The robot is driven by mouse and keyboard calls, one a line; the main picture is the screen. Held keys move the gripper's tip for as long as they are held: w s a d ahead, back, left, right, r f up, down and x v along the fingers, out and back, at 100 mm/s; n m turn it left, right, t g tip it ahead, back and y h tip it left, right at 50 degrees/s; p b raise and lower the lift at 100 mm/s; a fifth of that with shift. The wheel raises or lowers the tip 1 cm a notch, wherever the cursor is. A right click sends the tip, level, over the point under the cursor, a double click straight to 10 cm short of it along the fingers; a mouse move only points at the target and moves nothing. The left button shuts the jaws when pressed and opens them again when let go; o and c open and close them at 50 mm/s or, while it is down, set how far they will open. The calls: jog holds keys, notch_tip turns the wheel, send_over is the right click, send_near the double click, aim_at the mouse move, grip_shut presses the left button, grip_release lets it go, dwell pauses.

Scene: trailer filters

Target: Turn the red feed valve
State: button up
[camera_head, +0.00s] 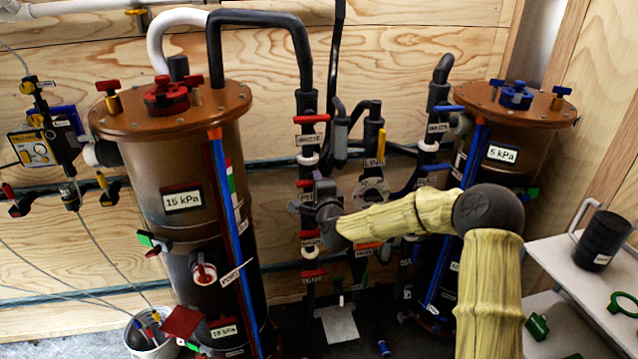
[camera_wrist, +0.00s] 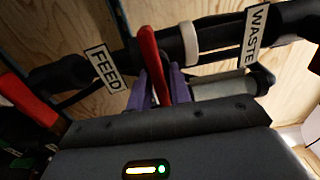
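A red valve handle (camera_wrist: 150,58) stands between the FEED label (camera_wrist: 103,68) and the WASTE label (camera_wrist: 255,34) on a dark pipe in the wrist view. The purple fingers of my gripper (camera_wrist: 160,88) lie on both sides of this handle, close to it. I cannot tell whether they press on it. In the head view my gripper (camera_head: 316,196) is at the middle pipe column, by a red handle (camera_head: 305,183) below the WASTE label (camera_head: 310,140). My gripper and wrist partly cover the pipe there.
More red handles (camera_head: 312,118) sit above and below on the same column. Brown filter tanks stand left (camera_head: 180,240) and right (camera_head: 515,118). A white bucket (camera_head: 150,335) is at lower left. A shelf (camera_head: 550,255) with a black cup (camera_head: 600,240) is at right.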

jog(key=shift+o, duration=0.8)
jog(key=shift+d, duration=0.1)
jog(key=b+v, duration=0.1)
jog(key=v, duration=1.6)
jog(key=shift+s+r, duration=0.1)
jog(key=shift+s, duration=0.05)
